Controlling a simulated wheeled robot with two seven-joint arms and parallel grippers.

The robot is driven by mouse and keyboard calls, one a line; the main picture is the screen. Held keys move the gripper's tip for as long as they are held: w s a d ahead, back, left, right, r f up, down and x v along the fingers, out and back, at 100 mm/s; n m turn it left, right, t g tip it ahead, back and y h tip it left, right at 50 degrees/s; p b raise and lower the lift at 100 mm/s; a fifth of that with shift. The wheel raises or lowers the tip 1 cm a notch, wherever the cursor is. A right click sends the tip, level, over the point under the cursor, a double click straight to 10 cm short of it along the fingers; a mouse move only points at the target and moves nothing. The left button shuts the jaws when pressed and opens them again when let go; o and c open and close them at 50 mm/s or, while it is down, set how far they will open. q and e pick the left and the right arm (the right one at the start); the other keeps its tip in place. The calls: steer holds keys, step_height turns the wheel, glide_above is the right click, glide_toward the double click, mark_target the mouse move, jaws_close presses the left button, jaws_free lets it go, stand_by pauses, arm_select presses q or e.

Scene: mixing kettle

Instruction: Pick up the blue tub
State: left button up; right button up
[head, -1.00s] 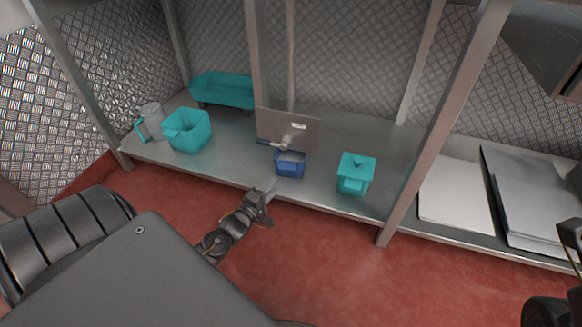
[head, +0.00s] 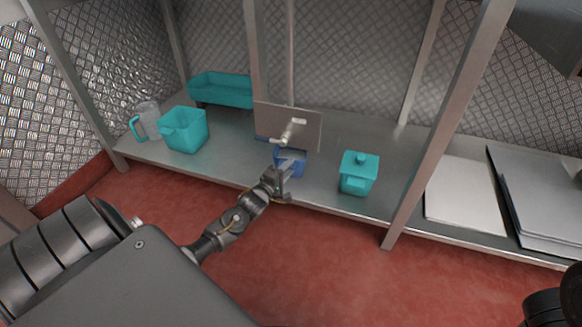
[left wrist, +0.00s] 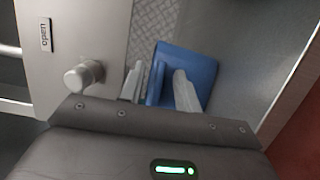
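The small blue tub (head: 299,168) stands on the metal shelf, in front of an upright grey panel. My left gripper (head: 287,165) is at the tub, its fingers overlapping the tub's front in the head view. Part of the tub is hidden by the fingers. My right gripper is not in view.
A teal lidded container (head: 358,174) stands right of the tub. The grey panel (head: 308,128) with a knob (left wrist: 84,76) stands close behind. Shelf posts flank the space.

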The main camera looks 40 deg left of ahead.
arm_select(q)
steer(key=shift+w, duration=0.45)
jaws_close()
steer(key=shift+r, duration=0.25)
